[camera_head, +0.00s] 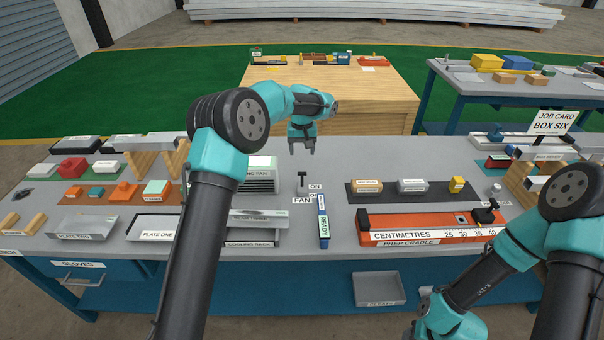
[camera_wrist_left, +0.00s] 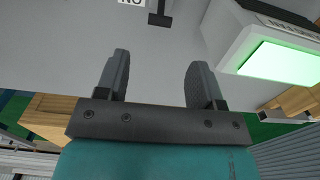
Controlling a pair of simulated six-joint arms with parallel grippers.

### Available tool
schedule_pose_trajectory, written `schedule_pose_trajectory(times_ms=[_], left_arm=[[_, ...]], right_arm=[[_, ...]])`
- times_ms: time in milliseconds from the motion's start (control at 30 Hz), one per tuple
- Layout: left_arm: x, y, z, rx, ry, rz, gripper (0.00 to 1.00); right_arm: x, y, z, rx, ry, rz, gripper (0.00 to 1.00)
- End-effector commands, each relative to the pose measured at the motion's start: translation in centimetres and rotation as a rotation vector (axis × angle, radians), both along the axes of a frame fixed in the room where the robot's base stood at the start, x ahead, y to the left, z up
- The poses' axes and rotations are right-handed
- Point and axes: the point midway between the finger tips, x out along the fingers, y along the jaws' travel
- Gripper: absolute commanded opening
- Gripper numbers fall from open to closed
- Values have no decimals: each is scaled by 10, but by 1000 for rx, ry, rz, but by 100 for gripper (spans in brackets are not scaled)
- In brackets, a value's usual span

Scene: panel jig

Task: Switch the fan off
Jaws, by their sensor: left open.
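The fan switch (camera_head: 302,184) stands on the grey bench, a small dark lever with an ON label beside it and a FAN label in front. I cannot tell for sure which way the lever leans. The cooling fan (camera_head: 260,182) sits left of it, partly behind my left arm. Its top panel glows green in the left wrist view (camera_wrist_left: 285,62). My left gripper (camera_head: 302,147) is open and empty, above and behind the switch. In the left wrist view the lever (camera_wrist_left: 160,17) shows at the top edge, beyond the fingertips. My right gripper is out of view.
A blue READY marker (camera_head: 323,222) lies just right of the switch. An orange prep cradle (camera_head: 430,229) with a ruler is further right, and a cooling rack (camera_head: 252,236) is front left. The bench behind the switch is clear.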

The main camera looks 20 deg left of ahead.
Motion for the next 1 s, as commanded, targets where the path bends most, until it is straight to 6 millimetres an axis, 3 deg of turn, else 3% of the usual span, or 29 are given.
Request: schedule_pose_trajectory(times_ms=[400,600,1000], left_arm=[[0,0,-73,0,2,0,62],[0,0,-100,0,1,-1,62],[0,0,-111,0,-1,-1,62]], right_arm=[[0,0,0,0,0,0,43],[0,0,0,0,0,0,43],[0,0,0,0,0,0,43]])
